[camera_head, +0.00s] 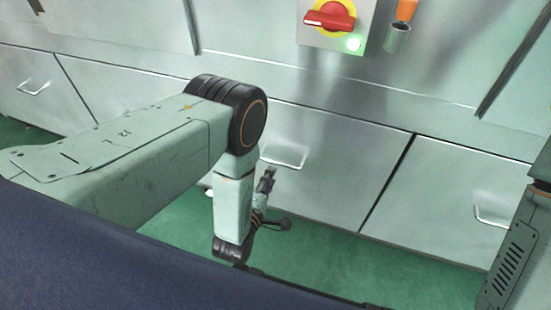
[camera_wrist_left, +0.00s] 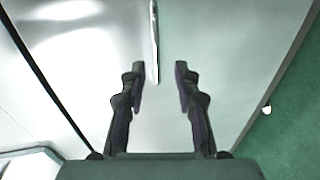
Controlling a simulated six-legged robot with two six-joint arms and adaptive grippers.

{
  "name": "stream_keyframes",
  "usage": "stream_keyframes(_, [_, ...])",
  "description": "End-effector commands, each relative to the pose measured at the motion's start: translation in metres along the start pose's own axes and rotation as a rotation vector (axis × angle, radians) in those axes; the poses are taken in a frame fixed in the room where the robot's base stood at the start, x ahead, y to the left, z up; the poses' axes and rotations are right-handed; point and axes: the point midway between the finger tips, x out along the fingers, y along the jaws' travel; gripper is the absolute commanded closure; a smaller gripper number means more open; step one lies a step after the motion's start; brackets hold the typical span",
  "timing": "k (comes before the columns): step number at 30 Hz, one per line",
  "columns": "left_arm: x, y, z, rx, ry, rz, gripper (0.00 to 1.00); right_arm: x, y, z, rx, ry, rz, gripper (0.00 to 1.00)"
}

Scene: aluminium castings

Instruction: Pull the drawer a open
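The middle drawer (camera_head: 330,150) in the row is shut, with a pale bar handle (camera_head: 285,160) on its front. No letter shows on it. My left gripper (camera_head: 267,181) hangs just in front of this drawer, close to the handle and partly behind my arm. In the left wrist view my left gripper (camera_wrist_left: 160,66) is open, its two fingers apart and empty. The handle (camera_wrist_left: 155,40) appears edge-on between the fingertips, extending past them. I cannot tell whether the fingers touch it. My right gripper is out of view.
Shut drawers with handles flank it, one at left (camera_head: 33,87) and one at right (camera_head: 490,215). A red rotary switch (camera_head: 330,17) on a yellow disc is above. Green floor (camera_head: 330,262) is clear below the drawers.

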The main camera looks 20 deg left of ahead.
Motion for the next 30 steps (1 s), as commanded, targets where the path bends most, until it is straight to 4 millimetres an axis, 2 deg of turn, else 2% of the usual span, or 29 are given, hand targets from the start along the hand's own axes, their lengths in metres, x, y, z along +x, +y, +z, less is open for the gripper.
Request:
stream_keyframes(4, [0.001, -0.001, 0.004, -0.022, -0.003, 0.015, 0.68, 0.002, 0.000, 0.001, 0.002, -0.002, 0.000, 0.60])
stream_keyframes(7, [0.009, -0.001, 0.004, -0.023, -0.003, 0.019, 0.68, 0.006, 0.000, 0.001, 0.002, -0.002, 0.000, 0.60])
stream_keyframes(15, [0.049, -0.002, 0.005, -0.021, -0.002, 0.018, 0.68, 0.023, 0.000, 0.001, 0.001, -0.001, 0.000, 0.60])
stream_keyframes(21, [0.070, -0.001, 0.003, -0.020, -0.002, 0.015, 0.68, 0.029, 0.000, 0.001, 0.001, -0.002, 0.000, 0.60])
stream_keyframes(30, [0.076, 0.001, 0.002, -0.020, -0.002, 0.014, 0.68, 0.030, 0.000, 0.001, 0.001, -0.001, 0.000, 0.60])
